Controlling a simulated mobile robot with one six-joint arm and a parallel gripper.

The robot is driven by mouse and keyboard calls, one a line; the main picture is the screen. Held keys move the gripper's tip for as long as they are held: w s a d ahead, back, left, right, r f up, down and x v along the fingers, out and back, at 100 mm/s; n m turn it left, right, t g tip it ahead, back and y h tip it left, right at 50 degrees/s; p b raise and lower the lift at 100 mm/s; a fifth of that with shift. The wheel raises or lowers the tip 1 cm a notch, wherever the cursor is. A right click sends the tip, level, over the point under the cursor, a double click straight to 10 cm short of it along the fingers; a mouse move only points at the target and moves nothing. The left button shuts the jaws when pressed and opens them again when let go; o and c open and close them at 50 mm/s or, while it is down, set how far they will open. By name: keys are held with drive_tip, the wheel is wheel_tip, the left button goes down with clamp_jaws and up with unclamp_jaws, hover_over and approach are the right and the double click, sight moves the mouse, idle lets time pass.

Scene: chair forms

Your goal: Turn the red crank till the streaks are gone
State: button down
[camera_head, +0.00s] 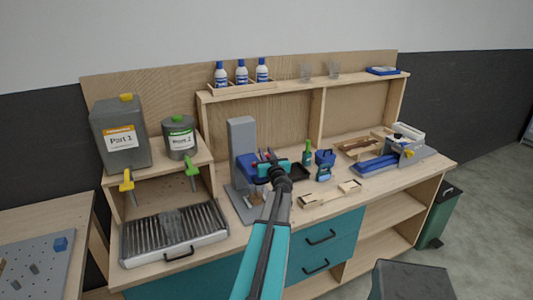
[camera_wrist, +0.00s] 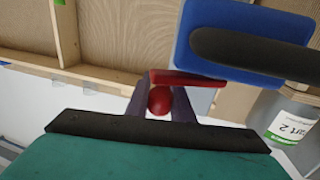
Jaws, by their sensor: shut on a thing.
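The red crank shows in the wrist view as a flat red arm (camera_wrist: 187,79) with a round red knob (camera_wrist: 159,100). My gripper (camera_wrist: 159,98) has its two dark fingers closed on either side of the knob. A blue block with a dark bar (camera_wrist: 245,45) lies just beyond the crank. In the head view my gripper (camera_head: 268,157) is at the blue head (camera_head: 247,168) of a grey upright stand (camera_head: 241,140), and my arm hides part of it. A small vessel (camera_head: 256,198) stands low at the stand's base. Its contents and any streaks are too small to tell.
A grey Part 1 jug (camera_head: 121,138) and a Part 2 can (camera_head: 181,142) stand on the left shelf above a grated tray (camera_head: 174,234).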

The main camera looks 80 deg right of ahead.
drive_tip(key=w+n+t+y, duration=0.1)
drive_tip(key=n+t+y, duration=0.1)
drive_tip(key=w+d+n+t+y, duration=0.1)
drive_tip(key=n+t+y, duration=0.1)
drive_tip(key=y, duration=0.1)
drive_tip(key=w+n+t+y, duration=0.1)
drive_tip(key=n+t+y, duration=0.1)
drive_tip(key=t, duration=0.1)
drive_tip(key=shift+w+d+f+n+p, duration=0.1)
drive_tip(key=shift+d+n+p, duration=0.1)
drive_tip(key=shift+n+p, duration=0.2)
drive_tip(key=shift+w+a+n+t+y, duration=0.1)
drive_tip(key=shift+w+n+t+y, duration=0.2)
drive_tip(key=shift+y, duration=0.35)
drive_tip(key=shift+w+a+n+t+y, duration=0.15)
drive_tip(key=shift+n+t+y, duration=0.2)
drive_tip(key=shift+y, duration=0.3)
drive_tip(key=c, duration=1.6)
unclamp_jaws()
drive_tip(key=shift+o, duration=0.2)
drive_tip(key=shift+s, duration=0.1)
